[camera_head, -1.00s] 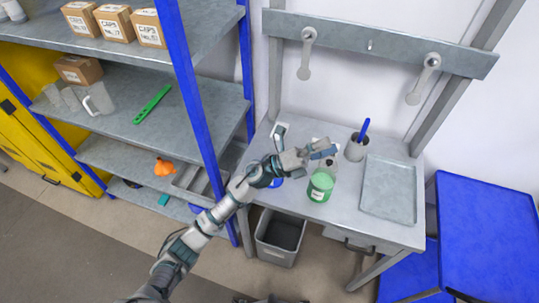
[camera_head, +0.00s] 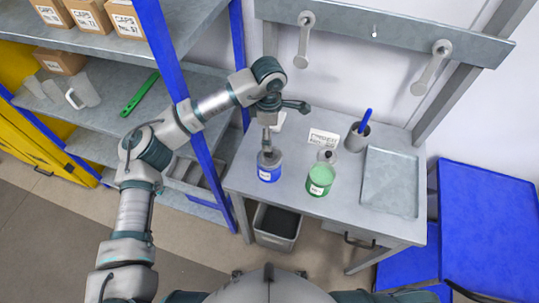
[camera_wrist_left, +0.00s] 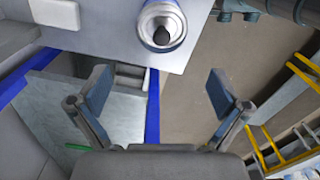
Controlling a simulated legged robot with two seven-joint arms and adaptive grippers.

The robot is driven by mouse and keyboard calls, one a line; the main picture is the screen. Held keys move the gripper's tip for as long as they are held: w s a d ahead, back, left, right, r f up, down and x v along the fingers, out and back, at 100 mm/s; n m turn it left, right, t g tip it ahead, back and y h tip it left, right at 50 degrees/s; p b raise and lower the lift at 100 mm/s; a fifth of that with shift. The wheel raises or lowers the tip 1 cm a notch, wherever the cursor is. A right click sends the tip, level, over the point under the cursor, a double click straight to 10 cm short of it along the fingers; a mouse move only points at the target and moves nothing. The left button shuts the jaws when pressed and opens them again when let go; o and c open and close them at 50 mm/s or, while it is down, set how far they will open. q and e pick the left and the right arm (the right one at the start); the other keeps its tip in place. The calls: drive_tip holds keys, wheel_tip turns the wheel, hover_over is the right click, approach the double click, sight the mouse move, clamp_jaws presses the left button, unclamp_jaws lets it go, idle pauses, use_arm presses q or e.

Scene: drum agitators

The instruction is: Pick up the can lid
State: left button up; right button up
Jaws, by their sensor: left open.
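A can with a blue label (camera_head: 269,172) stands upright on the grey workbench. A second jar, green (camera_head: 320,180), with a lid and dark knob (camera_head: 327,156), stands to the right. My right gripper is not in view.
A small white sign (camera_head: 323,138), a grey cup with a blue handle (camera_head: 357,138) and a grey tray (camera_head: 390,183) are on the workbench (camera_head: 290,205). A bin (camera_head: 277,226) stands below. A blue shelf post (camera_head: 180,85) is close to my left arm.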

sight(269, 154)
use_arm(q)
drive_tip(key=f, duration=0.3)
drive_tip(key=d+f, duration=0.1)
drive_tip(key=f, duration=0.1)
drive_tip(key=shift+f+p, duration=0.3)
drive_tip(key=shift+a+f, duration=0.2)
drive_tip(key=shift+f, duration=0.05)
drive_tip(key=f, duration=0.1)
drive_tip(key=f+p, duration=0.1)
drive_tip(key=f, duration=0.3)
drive_tip(key=shift+s+a, duration=0.1)
drive_tip(key=shift+a, duration=0.3)
drive_tip(key=shift+d, duration=0.2)
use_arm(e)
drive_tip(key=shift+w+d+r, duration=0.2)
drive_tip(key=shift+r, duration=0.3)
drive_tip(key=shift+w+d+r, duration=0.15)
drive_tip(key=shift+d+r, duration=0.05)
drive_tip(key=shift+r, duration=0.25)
use_arm(q)
drive_tip(key=shift+d, duration=0.1)
drive_tip(key=c, duration=0.8)
drive_tip(key=shift+r, duration=0.1)
drive_tip(key=shift+c, duration=0.2)
